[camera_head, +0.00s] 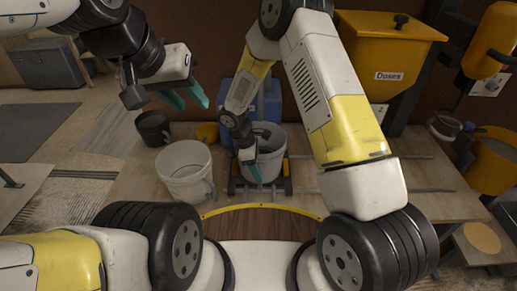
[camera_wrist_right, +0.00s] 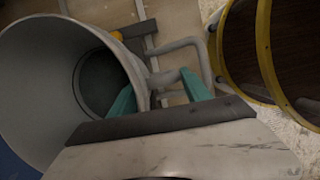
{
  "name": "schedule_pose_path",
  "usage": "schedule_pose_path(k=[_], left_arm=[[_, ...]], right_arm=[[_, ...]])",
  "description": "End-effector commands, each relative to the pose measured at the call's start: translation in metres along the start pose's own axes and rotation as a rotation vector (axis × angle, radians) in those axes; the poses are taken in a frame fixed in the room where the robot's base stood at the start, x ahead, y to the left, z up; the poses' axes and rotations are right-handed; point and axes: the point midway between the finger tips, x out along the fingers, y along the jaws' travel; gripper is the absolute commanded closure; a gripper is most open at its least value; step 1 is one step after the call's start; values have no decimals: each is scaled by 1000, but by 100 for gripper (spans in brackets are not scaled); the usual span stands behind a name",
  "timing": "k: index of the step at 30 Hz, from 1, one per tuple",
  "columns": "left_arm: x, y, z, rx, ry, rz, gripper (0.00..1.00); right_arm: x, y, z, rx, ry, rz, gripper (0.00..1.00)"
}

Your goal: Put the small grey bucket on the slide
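A light grey bucket (camera_head: 270,142) stands between the dark, yellow-tipped sides of the slide (camera_head: 287,184) in the head view; its base contact is hidden. My right gripper (camera_head: 250,165) is at its near rim. In the right wrist view the grey bucket (camera_wrist_right: 50,75) fills the left. The open fingers of my right gripper (camera_wrist_right: 160,95) straddle its wall, one inside the rim and one outside, with a visible gap. My left gripper (camera_head: 187,97) is open and empty, above and left of the buckets.
A larger whitish bucket (camera_head: 186,172) stands left of the slide. A small dark pot (camera_head: 153,128) sits behind it. A blue container (camera_head: 268,104) is behind the grey bucket. A yellow hopper marked "Doses" (camera_head: 385,52) stands at back right. Metal rails (camera_head: 420,188) cross the right table.

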Motion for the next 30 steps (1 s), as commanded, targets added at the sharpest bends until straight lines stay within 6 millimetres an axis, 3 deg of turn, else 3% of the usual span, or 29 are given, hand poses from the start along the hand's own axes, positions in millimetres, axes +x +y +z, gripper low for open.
schedule_pose_path(k=[1,3,16,30], left_arm=[[0,0,0,0,0,0,64],[0,0,0,0,0,0,64],[0,0,0,0,0,0,64],[0,0,0,0,0,0,64]], right_arm=[[0,0,0,0,0,0,36],[0,0,0,0,0,0,22],[-8,0,0,0,0,2,22],[-100,0,0,1,2,3,22]])
